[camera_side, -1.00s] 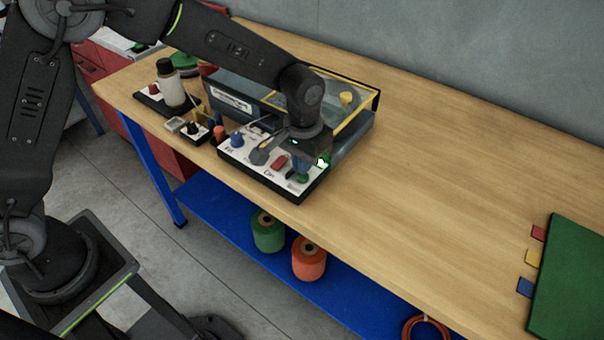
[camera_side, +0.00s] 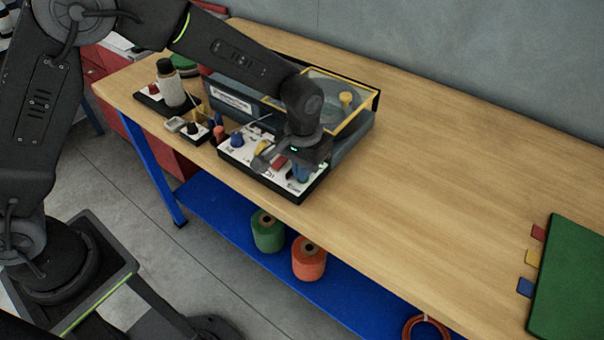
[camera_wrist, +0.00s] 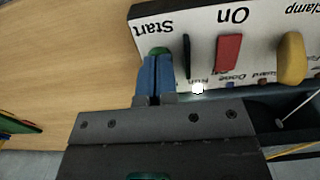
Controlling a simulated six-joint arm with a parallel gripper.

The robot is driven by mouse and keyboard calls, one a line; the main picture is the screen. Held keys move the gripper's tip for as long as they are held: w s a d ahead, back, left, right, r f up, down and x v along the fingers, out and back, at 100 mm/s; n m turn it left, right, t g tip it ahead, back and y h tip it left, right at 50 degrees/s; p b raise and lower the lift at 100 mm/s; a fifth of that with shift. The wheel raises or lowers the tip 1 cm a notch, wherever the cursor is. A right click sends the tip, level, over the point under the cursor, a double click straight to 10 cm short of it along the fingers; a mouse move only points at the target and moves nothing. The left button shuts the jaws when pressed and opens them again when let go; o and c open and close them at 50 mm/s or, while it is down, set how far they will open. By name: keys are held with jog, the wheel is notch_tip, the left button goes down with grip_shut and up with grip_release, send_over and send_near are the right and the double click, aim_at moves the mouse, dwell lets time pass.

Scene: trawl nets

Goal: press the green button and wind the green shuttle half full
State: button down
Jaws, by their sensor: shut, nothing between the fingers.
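My gripper (camera_wrist: 157,75) is shut, with its blue fingertips together and nothing between them. In the wrist view the tips are at the green button (camera_wrist: 158,50) beside the word Start and cover part of it; I cannot tell how far it is pressed. In the side view my gripper (camera_side: 299,176) is low over the right end of the white control panel (camera_side: 233,157) and hides the button. The winding machine (camera_side: 232,95) stands behind the panel with a yellow-framed clear cover (camera_side: 358,121). I cannot make out a green shuttle inside it.
A red switch (camera_wrist: 229,53) marked On and a yellow clamp knob (camera_wrist: 292,58) sit beside the button. A small lamp (camera_wrist: 198,88) by Run glows white. A blue knob (camera_side: 237,139) is at the panel's left.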

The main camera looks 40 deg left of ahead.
dwell(0.3)
notch_tip(320, 180, up, 8)
dwell(0.9)
jog(key=s+a+r+t, duration=0.3)
jog(key=s+a+r, duration=0.6)
jog(key=r, duration=0.2)
jog(key=s+a+t, duration=0.1)
jog(key=s+a, duration=0.2)
jog(key=s, duration=0.3)
jog(key=s+a+t, duration=0.1)
jog(key=s+a, duration=0.2)
jog(key=s, duration=0.4)
jog(key=shift+r+t, duration=0.3)
jog(key=shift+r, duration=0.05)
dwell(3.7)
